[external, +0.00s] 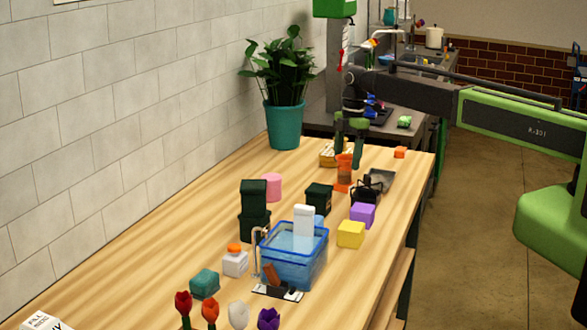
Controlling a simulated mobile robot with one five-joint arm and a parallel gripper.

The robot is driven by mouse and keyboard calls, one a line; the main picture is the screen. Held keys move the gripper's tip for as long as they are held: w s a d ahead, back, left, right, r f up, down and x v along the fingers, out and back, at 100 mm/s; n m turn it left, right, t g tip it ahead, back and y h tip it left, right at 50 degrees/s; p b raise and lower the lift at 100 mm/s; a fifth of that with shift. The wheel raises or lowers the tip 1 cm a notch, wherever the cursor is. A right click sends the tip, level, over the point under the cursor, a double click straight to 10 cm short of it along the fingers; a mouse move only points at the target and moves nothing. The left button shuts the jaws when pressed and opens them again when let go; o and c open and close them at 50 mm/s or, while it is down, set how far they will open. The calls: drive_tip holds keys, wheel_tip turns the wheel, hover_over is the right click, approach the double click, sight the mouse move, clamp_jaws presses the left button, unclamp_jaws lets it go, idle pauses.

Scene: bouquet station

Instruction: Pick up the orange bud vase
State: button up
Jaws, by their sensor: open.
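The orange bud vase (344,170) stands upright toward the far end of the wooden table. My gripper (348,152) reaches down over it from the arm above. The gripper is open, with one dark green finger on the left and one on the right of the vase's upper part. The right finger overlaps the vase's edge in the picture. I cannot tell whether either finger touches the vase.
A yellow box (329,158) stands close behind the vase. A dark rack (367,190), a green-black box (319,198) and a purple block (362,215) are nearer. A blue water basin (292,268) and several flowers stand in front. A potted plant (285,125) is by the wall.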

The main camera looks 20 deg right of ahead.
sight(344, 172)
drive_tip(key=f+b, duration=0.3)
drive_tip(key=a+f+b, duration=0.1)
drive_tip(key=f+b, duration=0.1)
drive_tip(key=shift+f, duration=0.15)
drive_tip(key=shift+r, duration=0.2)
clamp_jaws()
